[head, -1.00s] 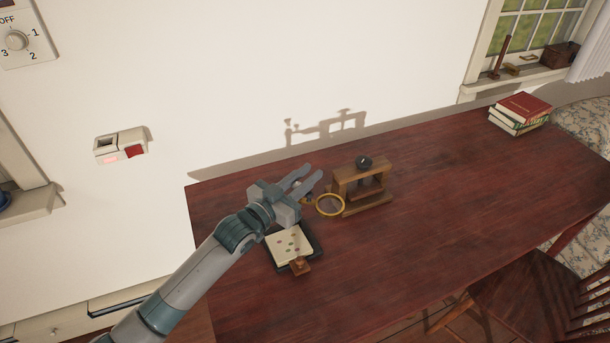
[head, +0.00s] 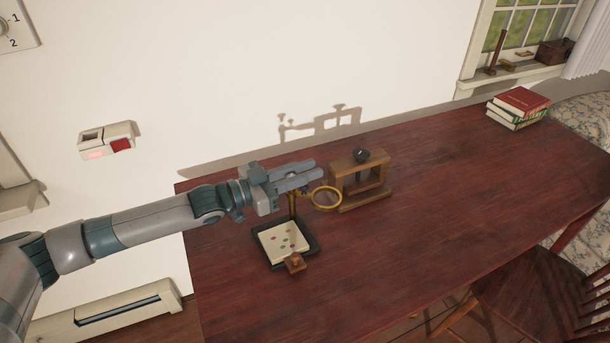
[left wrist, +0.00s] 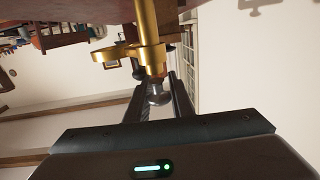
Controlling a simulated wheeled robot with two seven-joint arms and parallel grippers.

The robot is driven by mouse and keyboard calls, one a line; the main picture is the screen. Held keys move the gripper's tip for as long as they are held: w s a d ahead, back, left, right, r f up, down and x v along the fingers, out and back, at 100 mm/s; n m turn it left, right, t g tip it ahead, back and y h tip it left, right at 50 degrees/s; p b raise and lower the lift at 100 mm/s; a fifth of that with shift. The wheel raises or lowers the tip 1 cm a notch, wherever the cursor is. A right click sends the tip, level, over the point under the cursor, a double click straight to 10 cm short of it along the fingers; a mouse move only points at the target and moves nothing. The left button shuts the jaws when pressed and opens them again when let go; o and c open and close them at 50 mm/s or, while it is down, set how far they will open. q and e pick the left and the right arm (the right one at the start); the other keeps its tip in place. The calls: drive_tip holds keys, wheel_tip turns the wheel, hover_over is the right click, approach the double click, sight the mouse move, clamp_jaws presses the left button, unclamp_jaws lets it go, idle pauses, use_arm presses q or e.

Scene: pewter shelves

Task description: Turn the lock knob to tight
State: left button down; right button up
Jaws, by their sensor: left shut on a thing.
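A brass magnifier stand (head: 293,208) rises at the back of a black-edged base with a pale, dotted plate (head: 281,240). Its ring reaches out to the right. In the left wrist view, the brass post (left wrist: 147,32) comes in from the top, and a small greyish lock knob (left wrist: 158,97) sits between the finger ends. My left gripper (head: 312,172) is at the top of the stand, shut on the knob. Its fingers hide the knob in the head view. No tight or loose marking can be read. My right gripper is out of view.
A wooden press-like frame (head: 335,185) with a dark top knob stands just right of the ring. A small wooden block (head: 294,263) is at the plate's front edge. Books (head: 516,109) lie at the far right. The table's middle and right are clear.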

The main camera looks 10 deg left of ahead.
sight(307, 187)
use_arm(q)
drive_tip(key=m+g+h, duration=0.1)
drive_tip(key=m+g, duration=0.1)
drive_tip(key=g, duration=0.1)
drive_tip(key=s+m+g+h, duration=0.1)
drive_tip(key=m+g, duration=0.1)
drive_tip(key=g, duration=0.1)
drive_tip(key=s+d+m+g+h+b, duration=0.1)
drive_tip(key=m+g, duration=0.2)
drive_tip(key=g, duration=0.1)
drive_tip(key=shift+h, duration=0.4)
drive_tip(key=shift+s+f+m+g+b, duration=0.1)
drive_tip(key=shift+m+g+b, duration=0.2)
drive_tip(key=shift+g, duration=0.2)
drive_tip(key=shift+s+m+g+b, duration=0.25)
drive_tip(key=shift+m+g, duration=0.25)
drive_tip(key=shift+g, duration=0.3)
drive_tip(key=shift+s+a+m+g, duration=0.1)
drive_tip(key=shift+m+g, duration=0.3)
drive_tip(key=shift+g, duration=0.2)
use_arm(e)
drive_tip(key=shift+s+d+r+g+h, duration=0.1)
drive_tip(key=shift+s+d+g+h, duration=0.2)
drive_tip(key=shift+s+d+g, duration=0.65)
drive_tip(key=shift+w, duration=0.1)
